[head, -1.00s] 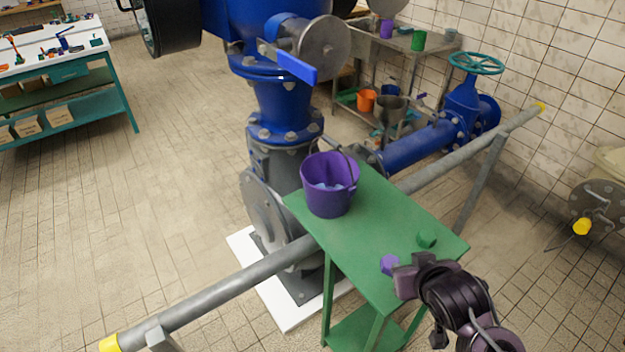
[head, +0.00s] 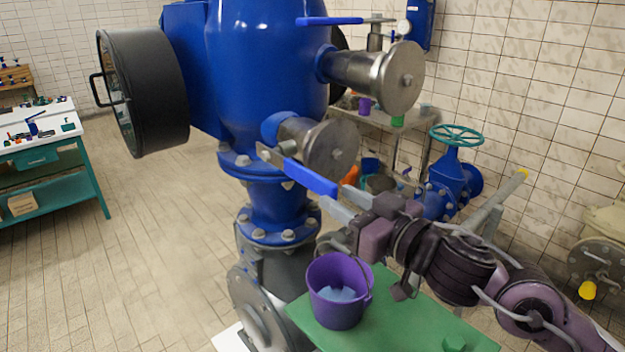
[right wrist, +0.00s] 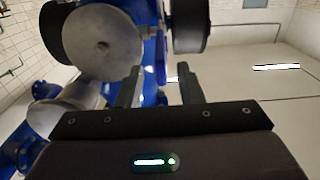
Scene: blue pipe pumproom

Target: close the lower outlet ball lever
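The lower outlet ball lever is a flat blue handle (head: 310,177) on the lower steel outlet (head: 332,148) of the blue vessel. It slants down to the right across the front of the outlet's round flange. My right gripper (head: 346,204) is just beyond the handle's free end, with its two grey fingers pointing at it. In the right wrist view the fingers (right wrist: 158,78) stand apart, and a blue strip that looks like the handle (right wrist: 160,58) shows in the gap. I cannot tell whether they touch. My left gripper is not in view.
An upper outlet (head: 400,80) has its own blue lever (head: 330,20). Below my right arm, a purple bucket (head: 338,290) stands on a green table (head: 405,318). A teal handwheel valve (head: 455,136) is behind. Open floor (head: 150,220) lies to the left.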

